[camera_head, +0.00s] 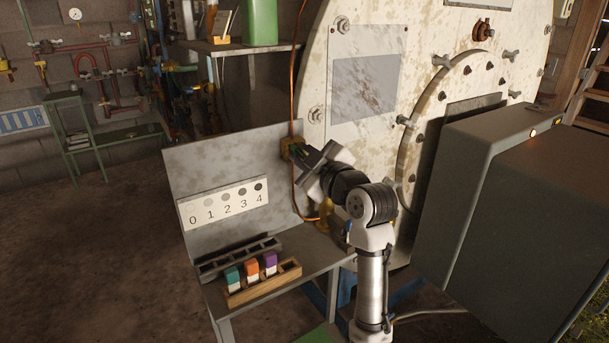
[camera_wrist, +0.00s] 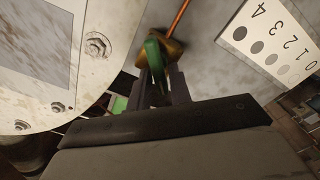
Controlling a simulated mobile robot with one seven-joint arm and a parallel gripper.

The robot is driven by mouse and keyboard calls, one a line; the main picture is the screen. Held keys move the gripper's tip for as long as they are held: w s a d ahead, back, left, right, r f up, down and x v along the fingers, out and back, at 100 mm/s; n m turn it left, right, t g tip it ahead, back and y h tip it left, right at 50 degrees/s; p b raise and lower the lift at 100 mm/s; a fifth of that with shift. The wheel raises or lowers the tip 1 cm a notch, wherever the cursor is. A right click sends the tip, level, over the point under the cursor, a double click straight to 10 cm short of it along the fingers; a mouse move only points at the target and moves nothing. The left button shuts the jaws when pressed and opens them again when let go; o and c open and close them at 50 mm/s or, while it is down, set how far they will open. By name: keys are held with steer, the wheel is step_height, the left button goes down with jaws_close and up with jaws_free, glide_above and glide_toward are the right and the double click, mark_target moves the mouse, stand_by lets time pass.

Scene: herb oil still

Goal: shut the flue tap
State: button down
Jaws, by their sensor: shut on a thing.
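The flue tap is a brass valve body (camera_head: 289,146) on a thin copper pipe, at the right edge of the grey back panel. In the wrist view the brass body (camera_wrist: 172,50) sits at the top middle with a green lever (camera_wrist: 153,56) on it. My gripper (camera_wrist: 163,88) is shut on the green lever, with the dark fingers on either side of it. In the head view my gripper (camera_head: 302,153) reaches the tap from the right and hides part of it. The lever's exact angle to the pipe is hard to tell.
A numbered scale card (camera_head: 223,204) is fixed on the back panel. A wooden rack (camera_head: 263,284) with coloured-topped vials and a dark slotted rack (camera_head: 239,256) stand on the bench below. The large pale drum (camera_head: 330,135) is close on the right, with bolts sticking out.

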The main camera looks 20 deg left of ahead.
steer(key=n+b, duration=0.2)
steer(key=b, duration=0.1)
steer(key=f+n+b, duration=0.1)
steer(key=n+b, duration=0.2)
steer(key=shift+s+n, duration=0.1)
steer(key=shift+n, duration=0.2)
steer(key=shift+a+n+b, duration=0.1)
steer(key=shift+n+b, duration=1.95)
steer(key=shift+n, duration=0.15)
steer(key=c, duration=1.5)
jaws_free()
steer(key=shift+o, duration=0.2)
steer(key=shift+s, duration=0.1)
steer(key=b+v, duration=0.1)
steer(key=v, duration=1.2)
steer(key=shift+s+d+b, duration=0.2)
steer(key=shift+d+b, duration=0.1)
steer(key=shift+b, duration=0.05)
